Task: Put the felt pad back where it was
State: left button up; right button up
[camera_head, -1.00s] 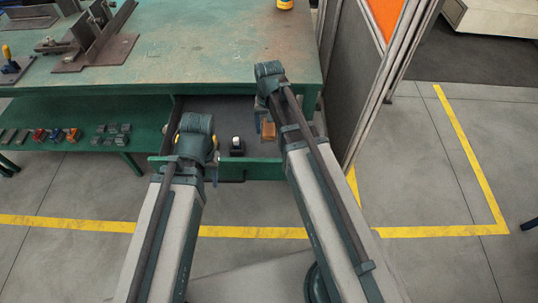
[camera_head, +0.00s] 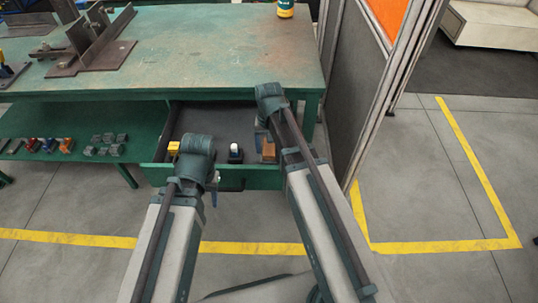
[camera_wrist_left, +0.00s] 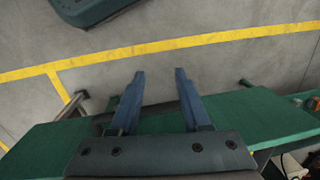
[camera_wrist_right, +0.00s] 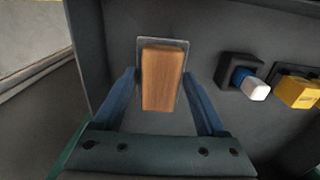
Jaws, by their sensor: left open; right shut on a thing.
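A wood-coloured block (camera_wrist_right: 163,78), which I take to be the felt pad, is in the open drawer (camera_head: 222,178) under the bench. A grey rectangle shows around it in the right wrist view; I cannot tell whether that belongs to it or to the drawer floor. The block also shows in the head view (camera_head: 268,151). My right gripper (camera_wrist_right: 160,73) is shut on it, one finger on each side. My left gripper (camera_wrist_left: 159,71) is open and empty by the drawer's green front, with floor below its fingers.
In the drawer, a white-and-blue capped thing (camera_wrist_right: 254,86) and a yellow thing (camera_wrist_right: 297,92) sit in dark holders beside the block. A partition (camera_head: 362,90) stands right of the green bench (camera_head: 200,65). Several small blocks lie on the lower shelf (camera_head: 85,157).

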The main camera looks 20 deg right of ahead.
aim_at(269, 153)
notch_tip(269, 153, down, 3)
jog(key=shift+f+b, duration=0.1)
jog(key=shift+b, duration=1.1)
jog(key=o, duration=1.1)
